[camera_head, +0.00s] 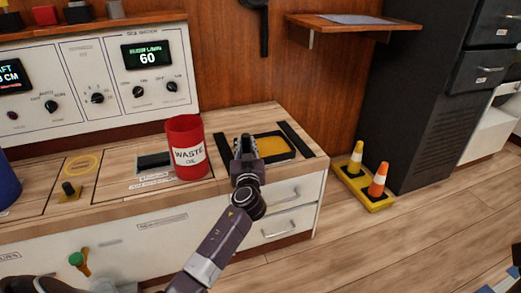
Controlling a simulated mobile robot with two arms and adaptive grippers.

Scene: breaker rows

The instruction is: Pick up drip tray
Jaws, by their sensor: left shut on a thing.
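The drip tray (275,146), which I take to be the dark-rimmed tray with a yellow-orange inside, is at the right end of the wooden counter. My left gripper (245,146) is at the tray's left edge, shut on it. The fingers hide that edge, and I cannot tell whether the tray is lifted off the counter.
A red waste oil can (186,148) stands on the counter (110,187) just left of my gripper. A control panel (110,75) is behind. Small cones (377,180) stand on a yellow base on the floor at right, beside a dark cabinet (415,95).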

